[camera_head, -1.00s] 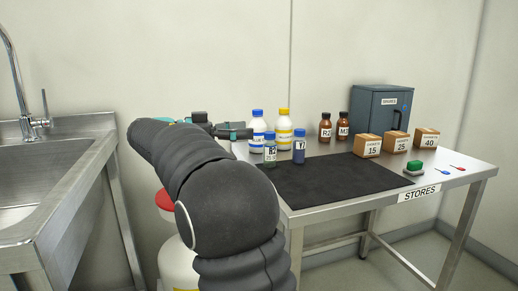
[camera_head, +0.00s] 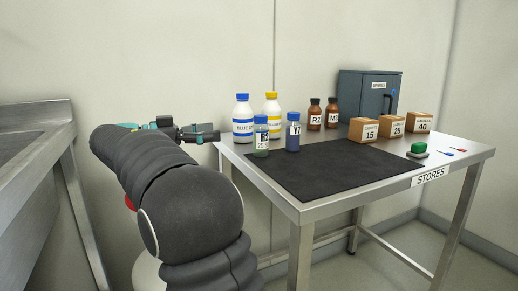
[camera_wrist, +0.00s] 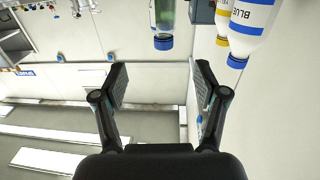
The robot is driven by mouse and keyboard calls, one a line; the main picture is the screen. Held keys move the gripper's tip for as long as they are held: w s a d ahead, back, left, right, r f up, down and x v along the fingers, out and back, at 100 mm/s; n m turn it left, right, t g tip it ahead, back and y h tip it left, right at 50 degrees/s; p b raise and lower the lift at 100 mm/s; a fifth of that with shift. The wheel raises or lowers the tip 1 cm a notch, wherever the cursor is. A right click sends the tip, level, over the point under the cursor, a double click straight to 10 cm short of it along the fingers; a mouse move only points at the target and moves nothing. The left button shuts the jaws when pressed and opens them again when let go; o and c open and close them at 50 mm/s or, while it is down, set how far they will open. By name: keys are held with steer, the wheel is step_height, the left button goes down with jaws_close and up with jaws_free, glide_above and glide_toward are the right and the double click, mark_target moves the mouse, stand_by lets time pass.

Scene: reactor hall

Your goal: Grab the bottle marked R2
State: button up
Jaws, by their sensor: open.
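A brown bottle (camera_head: 315,115) with a dark cap and a white label that seems to read R2 stands at the back of the steel table, beside a second brown bottle (camera_head: 333,113). A small green bottle (camera_head: 261,141) with a blue cap has a partly readable label, perhaps also ending in 2. It seems to be the green one in the wrist view (camera_wrist: 165,14), beyond the fingers. My gripper (camera_head: 203,133) is left of the bottles, near the table's left edge. In the wrist view my gripper (camera_wrist: 160,80) is open and empty.
Blue-labelled (camera_head: 243,122) and yellow-capped (camera_head: 272,102) white bottles and a blue bottle (camera_head: 293,134) stand near the green one. A black mat (camera_head: 330,172), boxes (camera_head: 364,130), a green-topped block (camera_head: 417,150) and a grey cabinet (camera_head: 368,95) occupy the table. A steel sink (camera_head: 40,120) is left.

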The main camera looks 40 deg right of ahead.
mark_target(260, 136)
steer(key=d, duration=0.2)
steer(key=s+d+f+b, duration=0.1)
steer(key=d, duration=0.2)
steer(key=s+d+f+b, duration=0.1)
steer(key=d, duration=0.1)
steer(key=shift+s+d+f, duration=0.2)
steer(key=shift+d, duration=0.2)
steer(key=shift+w+x, duration=0.2)
steer(key=shift+x, duration=2.6)
steer(key=shift+f, duration=0.1)
steer(key=c, duration=1.3)
